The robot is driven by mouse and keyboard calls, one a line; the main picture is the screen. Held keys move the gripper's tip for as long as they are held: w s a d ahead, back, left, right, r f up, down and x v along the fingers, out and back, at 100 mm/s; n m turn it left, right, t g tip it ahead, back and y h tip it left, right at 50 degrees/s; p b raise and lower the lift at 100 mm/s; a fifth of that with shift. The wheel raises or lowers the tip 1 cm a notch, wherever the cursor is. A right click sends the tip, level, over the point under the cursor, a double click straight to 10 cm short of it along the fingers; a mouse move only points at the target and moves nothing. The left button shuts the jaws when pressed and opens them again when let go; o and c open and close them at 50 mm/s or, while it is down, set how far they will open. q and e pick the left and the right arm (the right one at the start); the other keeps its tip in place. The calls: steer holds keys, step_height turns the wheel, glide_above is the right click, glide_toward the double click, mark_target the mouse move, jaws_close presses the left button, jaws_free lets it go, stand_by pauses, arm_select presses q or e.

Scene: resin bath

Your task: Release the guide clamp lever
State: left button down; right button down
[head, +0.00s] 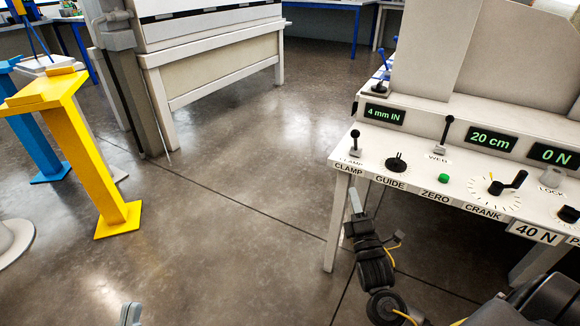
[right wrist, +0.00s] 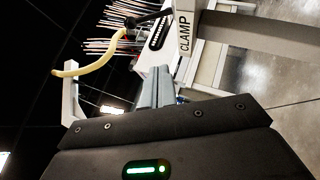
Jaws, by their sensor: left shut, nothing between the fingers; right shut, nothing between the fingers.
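The clamp lever (head: 355,142) is a short stalk with a black knob, standing at the left end of the white control panel (head: 342,165), behind the CLAMP label. In the right wrist view the CLAMP label (right wrist: 184,33) shows, with a dark lever (right wrist: 150,20) over a slot beside it. My right gripper (head: 355,197) is shut and empty, below the panel's front edge and apart from the lever. Its grey fingers also show in the right wrist view (right wrist: 156,90), pointing toward the panel. My left gripper (head: 130,312) is shut and empty at the bottom edge, far from the panel.
The GUIDE knob (head: 397,162), WEB lever (head: 445,128), green ZERO button (head: 443,178) and CRANK handle (head: 508,183) share the panel. Displays read 4 mm IN, 20 cm and 0 N. A yellow stand (head: 95,150) is at left. The floor between is clear.

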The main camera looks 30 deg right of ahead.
arm_select(q)
steer(key=shift+s+a+r+h, duration=0.1)
steer(key=shift+s+r+h, duration=0.2)
steer(key=shift+s+r, duration=0.35)
arm_select(e)
steer(key=shift+s+r+h, duration=0.2)
steer(key=shift+r+h, duration=0.1)
steer(key=shift+r, duration=0.25)
arm_select(q)
steer(key=shift+w, duration=0.15)
